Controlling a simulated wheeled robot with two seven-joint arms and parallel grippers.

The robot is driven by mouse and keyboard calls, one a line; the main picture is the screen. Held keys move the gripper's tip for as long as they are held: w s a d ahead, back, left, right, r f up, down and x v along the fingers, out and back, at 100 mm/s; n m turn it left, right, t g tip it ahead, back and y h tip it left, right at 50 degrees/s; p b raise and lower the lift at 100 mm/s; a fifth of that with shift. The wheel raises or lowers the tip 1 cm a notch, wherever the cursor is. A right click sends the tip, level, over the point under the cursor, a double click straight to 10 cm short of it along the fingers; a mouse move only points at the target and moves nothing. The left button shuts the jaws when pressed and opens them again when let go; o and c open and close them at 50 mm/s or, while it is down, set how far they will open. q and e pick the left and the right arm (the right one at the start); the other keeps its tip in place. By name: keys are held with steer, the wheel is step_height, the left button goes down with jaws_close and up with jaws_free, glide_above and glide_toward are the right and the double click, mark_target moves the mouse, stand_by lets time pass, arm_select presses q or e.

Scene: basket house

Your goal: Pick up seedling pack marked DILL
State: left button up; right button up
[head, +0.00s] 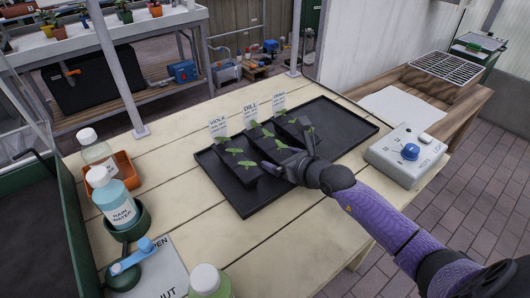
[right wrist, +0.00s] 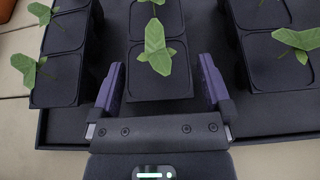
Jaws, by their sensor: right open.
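Three black seedling packs with green sprouts stand side by side on a black tray (head: 353,125). The middle pack (head: 262,139) carries a white label reading DILL (head: 250,106). My right gripper (head: 283,160) is open at its near end. In the right wrist view, the open fingers of my right gripper (right wrist: 161,88) lie either side of the near cell of the middle pack (right wrist: 160,84), with gaps on both sides. A sprout rises between them. The labels are out of the wrist view. My left gripper is not in view.
The VIOLA pack (head: 237,180) is on the left and another labelled pack (head: 292,128) on the right, with narrow gaps between. A control box (head: 405,152) stands right of the tray. Bottles (head: 114,201) stand at the table's left. The tray's right part is bare.

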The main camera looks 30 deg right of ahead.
steer(key=shift+w+f, duration=0.1)
steer(key=shift+w, duration=0.1)
steer(key=c, duration=1.2)
steer(key=shift+c, duration=0.6)
steer(key=shift+r, duration=0.2)
